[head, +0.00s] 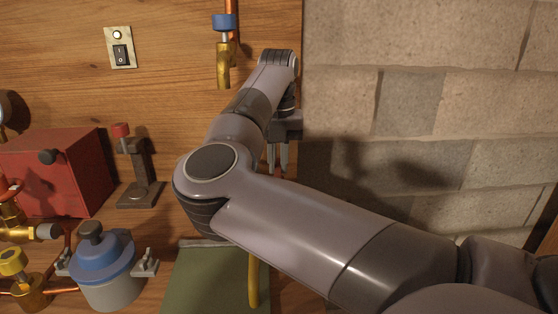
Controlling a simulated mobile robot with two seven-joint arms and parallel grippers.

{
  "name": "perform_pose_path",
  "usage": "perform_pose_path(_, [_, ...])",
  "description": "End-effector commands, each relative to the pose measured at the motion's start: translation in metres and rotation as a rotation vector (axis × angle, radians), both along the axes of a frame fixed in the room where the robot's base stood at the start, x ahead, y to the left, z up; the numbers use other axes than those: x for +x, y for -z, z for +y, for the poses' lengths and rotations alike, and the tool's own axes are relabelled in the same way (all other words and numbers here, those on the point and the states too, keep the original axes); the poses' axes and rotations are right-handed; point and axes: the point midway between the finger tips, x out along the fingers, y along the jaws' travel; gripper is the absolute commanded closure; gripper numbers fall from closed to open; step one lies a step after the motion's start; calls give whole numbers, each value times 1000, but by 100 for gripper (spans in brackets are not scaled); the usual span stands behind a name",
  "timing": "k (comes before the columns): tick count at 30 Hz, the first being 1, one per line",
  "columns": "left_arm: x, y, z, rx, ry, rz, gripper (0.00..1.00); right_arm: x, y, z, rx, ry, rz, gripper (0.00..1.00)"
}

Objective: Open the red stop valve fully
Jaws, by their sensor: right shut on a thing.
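A brass fitting (10,212) with a bit of red on it is cut off by the left edge. I cannot tell for sure whether this is the red stop valve. My right arm crosses the middle from the lower right. My right gripper (278,165) points down beside the right edge of the wooden wall panel, far to the right of that fitting. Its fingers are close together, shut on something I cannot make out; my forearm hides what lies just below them. My left gripper is not in view.
A blue-lidded pot (107,275), a yellow-knobbed valve (14,265), a red box (55,170) and a red-topped dark stand (140,170) fill the left. A blue-collared brass tap (223,70) hangs above. A yellow tube (253,285) lies over a green mat (200,285).

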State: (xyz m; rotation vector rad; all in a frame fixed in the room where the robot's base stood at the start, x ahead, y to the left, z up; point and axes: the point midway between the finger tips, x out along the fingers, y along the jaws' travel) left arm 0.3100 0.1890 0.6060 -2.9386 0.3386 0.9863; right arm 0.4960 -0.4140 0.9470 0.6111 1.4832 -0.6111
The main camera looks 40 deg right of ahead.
Motion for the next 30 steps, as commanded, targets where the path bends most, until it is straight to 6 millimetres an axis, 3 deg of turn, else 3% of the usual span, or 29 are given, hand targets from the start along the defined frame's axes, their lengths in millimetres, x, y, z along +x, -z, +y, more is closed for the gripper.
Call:
perform_pose_path(9, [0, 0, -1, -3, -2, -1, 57, 1, 0, 1, 1, -111, 0, 100])
perform_pose_path(24, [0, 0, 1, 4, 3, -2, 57, 1, 0, 1, 0, -131, 0, 100])
perform_pose_path(25, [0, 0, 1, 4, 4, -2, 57, 1, 0, 1, 0, -131, 0, 81])
perform_pose_path(27, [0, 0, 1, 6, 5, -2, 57, 1, 0, 1, 0, -131, 0, 60])
perform_pose_path(30, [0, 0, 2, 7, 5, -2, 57, 1, 0, 1, 0, -129, 0, 60])
